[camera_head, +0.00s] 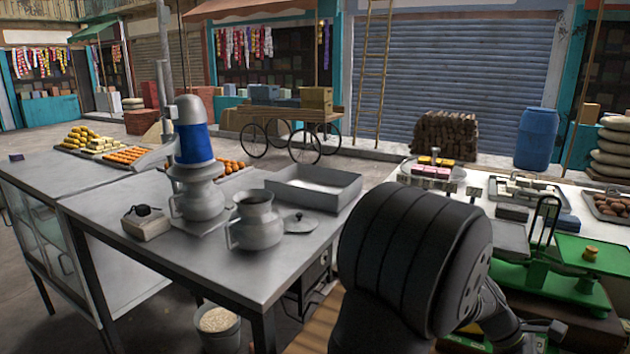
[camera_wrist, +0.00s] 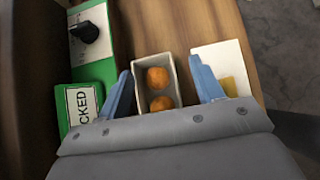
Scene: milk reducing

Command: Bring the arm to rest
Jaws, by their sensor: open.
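My gripper (camera_wrist: 160,90) shows in the wrist view with its two blue fingers spread apart and nothing between the tips. In the head view my dark arm (camera_head: 405,255) is folded at the bottom centre-right, and the gripper itself is hidden there.
A green scale (camera_head: 560,285) stands at right. In the wrist view, a green box with a black knob (camera_wrist: 88,32) and a white card (camera_wrist: 222,62) flank the pale box.

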